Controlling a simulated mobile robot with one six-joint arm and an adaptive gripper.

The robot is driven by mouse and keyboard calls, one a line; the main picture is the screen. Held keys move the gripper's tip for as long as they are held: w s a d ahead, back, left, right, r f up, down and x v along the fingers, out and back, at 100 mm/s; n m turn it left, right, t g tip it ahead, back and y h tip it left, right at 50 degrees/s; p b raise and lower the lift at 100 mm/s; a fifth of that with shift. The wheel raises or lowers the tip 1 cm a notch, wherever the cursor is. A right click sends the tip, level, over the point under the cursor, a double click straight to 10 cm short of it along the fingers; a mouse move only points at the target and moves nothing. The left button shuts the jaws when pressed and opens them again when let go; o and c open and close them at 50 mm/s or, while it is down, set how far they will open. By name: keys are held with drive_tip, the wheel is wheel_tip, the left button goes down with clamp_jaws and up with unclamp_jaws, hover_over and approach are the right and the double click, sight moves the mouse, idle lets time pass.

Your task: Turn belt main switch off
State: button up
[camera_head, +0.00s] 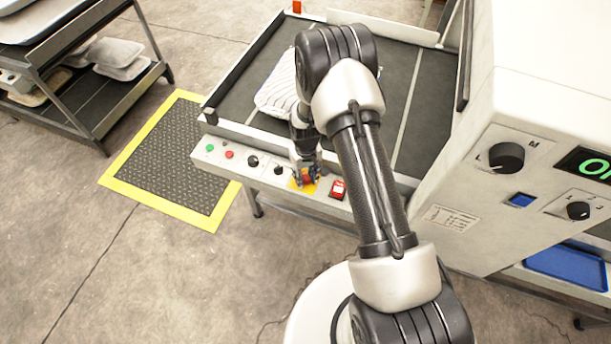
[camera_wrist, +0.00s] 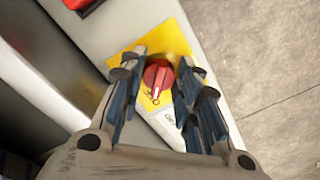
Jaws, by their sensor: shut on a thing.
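The belt main switch is a red rotary knob (camera_wrist: 158,78) on a yellow plate (camera_wrist: 175,38) on the front panel of the belt table. In the wrist view my gripper (camera_wrist: 160,75) has its fingers on both sides of the red knob, shut on it. In the head view my gripper (camera_head: 306,178) reaches down to the panel over the yellow plate (camera_head: 293,185) and hides most of the knob.
The panel (camera_head: 235,168) also carries a green button (camera_head: 210,148), a red button (camera_head: 229,155), two black knobs and a red rocker switch (camera_head: 338,189). A striped pillow (camera_head: 275,88) lies on the dark belt (camera_head: 425,120). A white machine (camera_head: 545,60) stands at right.

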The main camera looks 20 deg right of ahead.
sight(306, 178)
idle(0.5)
drive_tip(key=o, duration=1)
drive_tip(key=shift+o, duration=0.2)
wheel_tip(306, 178, up, 12)
